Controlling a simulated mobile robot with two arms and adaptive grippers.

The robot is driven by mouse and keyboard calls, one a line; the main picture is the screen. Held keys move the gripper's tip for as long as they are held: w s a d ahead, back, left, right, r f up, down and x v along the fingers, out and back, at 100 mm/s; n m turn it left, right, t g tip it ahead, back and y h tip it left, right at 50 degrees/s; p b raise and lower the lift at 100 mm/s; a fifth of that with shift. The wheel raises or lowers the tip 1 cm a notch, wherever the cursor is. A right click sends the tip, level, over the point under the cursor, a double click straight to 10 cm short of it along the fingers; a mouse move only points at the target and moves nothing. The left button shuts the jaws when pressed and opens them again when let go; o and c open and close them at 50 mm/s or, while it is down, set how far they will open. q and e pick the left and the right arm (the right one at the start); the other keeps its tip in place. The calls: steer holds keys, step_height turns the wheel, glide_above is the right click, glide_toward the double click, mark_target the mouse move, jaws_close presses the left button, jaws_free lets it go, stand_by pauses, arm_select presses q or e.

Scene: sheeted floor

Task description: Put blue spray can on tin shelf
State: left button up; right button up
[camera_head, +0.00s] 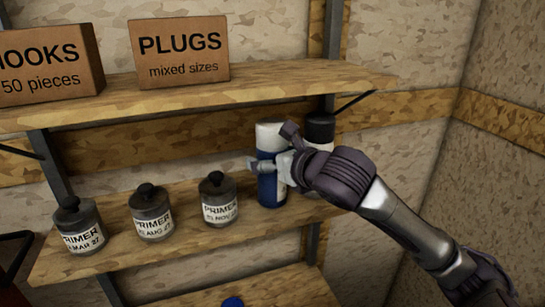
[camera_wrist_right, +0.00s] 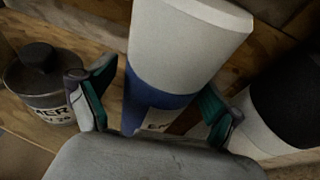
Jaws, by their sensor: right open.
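The blue spray can (camera_head: 269,190) stands upright on the tin shelf (camera_head: 185,243), right of the primer tins. It has a white upper part and a blue lower body. My right gripper (camera_head: 272,164) is at the can, its arm coming in from the right. In the right wrist view the can (camera_wrist_right: 165,75) stands between the fingers of the open gripper (camera_wrist_right: 155,100). I cannot tell whether the fingers touch it. Primer tins (camera_head: 221,202), (camera_head: 152,215), (camera_head: 78,228) stand in a row on the same shelf. My left gripper is out of view.
A black-topped white can (camera_head: 319,128) stands close right of the blue can, partly behind my gripper. The upper shelf (camera_head: 270,85) holds a PLUGS box (camera_head: 180,52) and a HOOKS box (camera_head: 48,65). A blue object (camera_head: 232,302) shows low down.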

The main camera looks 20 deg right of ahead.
steer(key=shift+r, duration=0.15)
steer(key=b+v, duration=0.4)
steer(key=v, duration=0.8)
